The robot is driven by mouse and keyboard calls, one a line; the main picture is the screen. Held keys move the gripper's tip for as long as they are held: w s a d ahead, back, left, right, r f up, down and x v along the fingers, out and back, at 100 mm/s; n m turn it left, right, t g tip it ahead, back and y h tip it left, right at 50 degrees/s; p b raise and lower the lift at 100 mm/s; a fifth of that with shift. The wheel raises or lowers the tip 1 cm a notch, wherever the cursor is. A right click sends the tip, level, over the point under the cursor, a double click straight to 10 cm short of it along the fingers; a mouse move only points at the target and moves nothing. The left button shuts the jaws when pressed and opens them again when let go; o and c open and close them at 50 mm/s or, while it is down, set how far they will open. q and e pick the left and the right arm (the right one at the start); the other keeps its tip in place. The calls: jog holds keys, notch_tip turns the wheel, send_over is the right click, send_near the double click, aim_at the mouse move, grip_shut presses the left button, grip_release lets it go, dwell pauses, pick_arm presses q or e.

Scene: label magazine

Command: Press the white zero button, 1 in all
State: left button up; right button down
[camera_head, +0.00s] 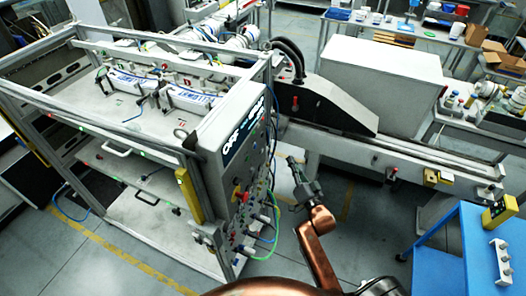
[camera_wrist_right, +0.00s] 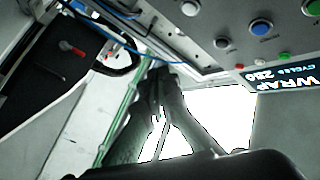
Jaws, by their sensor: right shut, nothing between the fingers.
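The control panel (camera_head: 225,150) is on the end face of the machine cabinet, with a lit display (camera_head: 231,141). In the right wrist view, a white round button (camera_wrist_right: 189,8) sits on the panel at the top edge. I cannot read a label on it. My right gripper (camera_head: 293,163) is to the right of the panel in the head view. In the wrist view its fingertips (camera_wrist_right: 161,75) are together, empty, and below the white button in the picture. I cannot see contact with the button. In the head view I cannot pick out the white button. My left gripper is not in view.
In the wrist view, a blue button (camera_wrist_right: 260,27), a black button (camera_wrist_right: 222,43), a red one (camera_wrist_right: 239,66) and a green one (camera_wrist_right: 284,55) are near the display (camera_wrist_right: 285,77). Cables (camera_head: 270,235) hang beside the panel. A conveyor (camera_head: 400,163) and a blue table (camera_head: 440,262) stand to the right.

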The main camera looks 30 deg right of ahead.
aim_at(262, 151)
jog(key=w+a+b, duration=0.2)
jog(key=w+a, duration=0.3)
jog(key=w, duration=0.1)
jog(key=shift+w+a, duration=0.35)
jog(key=shift+w+a, duration=0.1)
dwell(1.4)
jog(key=shift+w+a, duration=0.2)
jog(key=shift+w+a, duration=0.25)
jog(key=shift+w, duration=0.05)
dwell(1.0)
jog(key=shift+p, duration=0.35)
jog(key=shift+s+d+p, duration=0.35)
jog(key=shift+s+d, duration=0.2)
jog(key=shift+s, duration=0.1)
